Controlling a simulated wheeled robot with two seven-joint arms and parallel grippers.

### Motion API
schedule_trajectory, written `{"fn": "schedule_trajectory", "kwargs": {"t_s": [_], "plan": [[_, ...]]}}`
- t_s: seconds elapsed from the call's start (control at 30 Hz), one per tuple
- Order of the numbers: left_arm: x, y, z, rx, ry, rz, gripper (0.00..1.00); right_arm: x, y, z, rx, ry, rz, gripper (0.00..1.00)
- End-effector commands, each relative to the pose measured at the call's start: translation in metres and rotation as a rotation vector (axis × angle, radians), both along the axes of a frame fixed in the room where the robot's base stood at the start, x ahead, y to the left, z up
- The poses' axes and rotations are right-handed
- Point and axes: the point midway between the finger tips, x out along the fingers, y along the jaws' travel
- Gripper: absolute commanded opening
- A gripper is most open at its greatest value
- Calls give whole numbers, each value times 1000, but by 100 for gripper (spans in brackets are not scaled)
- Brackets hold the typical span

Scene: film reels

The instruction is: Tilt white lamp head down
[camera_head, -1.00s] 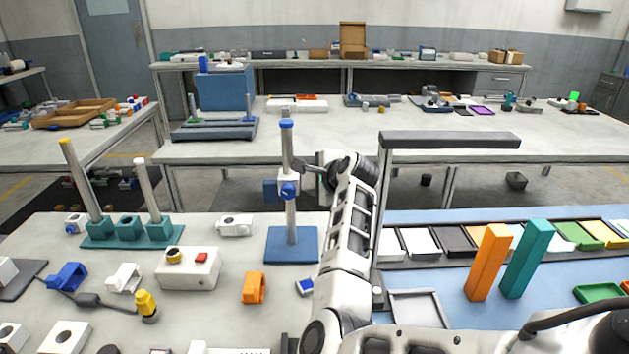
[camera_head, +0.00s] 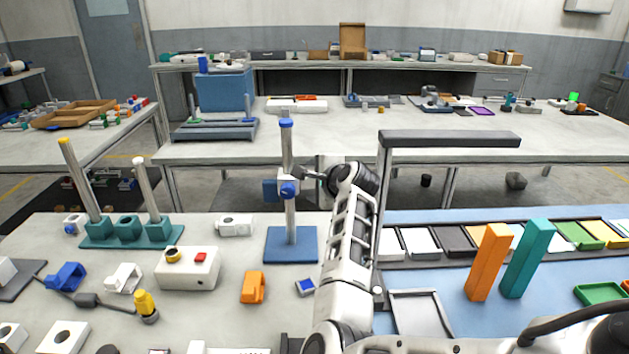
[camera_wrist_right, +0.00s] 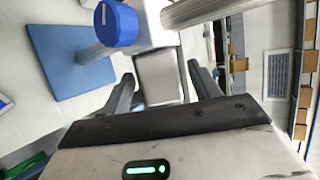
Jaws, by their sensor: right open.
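A stand with a blue base plate (camera_head: 291,246) and a grey post (camera_head: 290,221) is on the near table. A white block (camera_head: 282,181) with a blue knob (camera_head: 289,190) sits partway up the post. My right gripper (camera_head: 305,173) is open beside this block, to its right. In the right wrist view, a pale box-shaped head (camera_wrist_right: 160,78), with a grey face, lies between the open fingers (camera_wrist_right: 162,84). I cannot tell if they touch it. In the head view the arm and fingers mostly hide the pale head. My left gripper is not in view.
A dark overhead bar (camera_head: 450,140) on an upright stands right of my right arm. An orange block (camera_head: 488,262) and a teal block (camera_head: 527,258) stand at the right. A white box with a red button (camera_head: 188,269) lies left of the stand.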

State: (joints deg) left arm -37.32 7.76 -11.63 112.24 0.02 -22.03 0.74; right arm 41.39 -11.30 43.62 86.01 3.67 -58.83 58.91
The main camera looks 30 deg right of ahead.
Motion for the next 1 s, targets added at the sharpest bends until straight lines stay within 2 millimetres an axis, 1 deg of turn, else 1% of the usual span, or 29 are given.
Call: {"fn": "schedule_trajectory", "kwargs": {"t_s": [0.13,0.27,0.37,0.7,0.83,1.0], "plan": [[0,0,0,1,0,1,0,-3,0,1,0,0,0,62],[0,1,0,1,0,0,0,-15,2,7,0,-1,-2,62],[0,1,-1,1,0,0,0,-32,3,16,-1,-2,-3,62],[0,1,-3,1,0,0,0,-103,11,52,-1,-3,-3,62],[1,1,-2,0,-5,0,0,-124,13,62,-1,-2,-1,62],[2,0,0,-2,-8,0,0,-138,15,70,0,0,0,62]]}}
